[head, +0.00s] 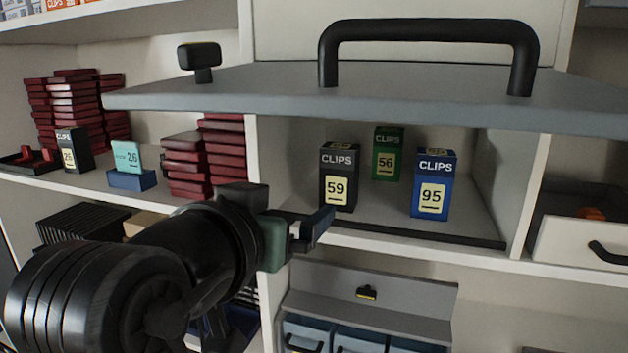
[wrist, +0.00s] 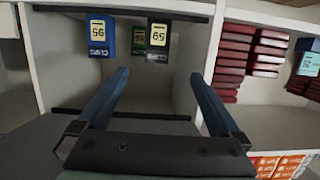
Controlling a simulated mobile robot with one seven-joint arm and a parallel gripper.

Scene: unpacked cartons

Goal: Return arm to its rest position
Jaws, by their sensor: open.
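My gripper (head: 308,230) is in front of an open shelf compartment, near its lower front edge. It is open and empty in the wrist view (wrist: 158,95), with its two fingers apart and pointing at the compartment. Inside stand a black CLIPS box 59 (head: 338,178), a green CLIPS box 56 (head: 387,155) farther back and a blue CLIPS box 95 (head: 433,185). The wrist view shows them upside down. My gripper touches none of the boxes as far as I can see.
A raised grey flap (head: 280,88) with a black handle (head: 430,40) juts out above the compartment. Stacks of dark red boxes (head: 75,105) stand on the left shelf. A white drawer (head: 585,243) sits at right. Blue bins (head: 360,338) are below.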

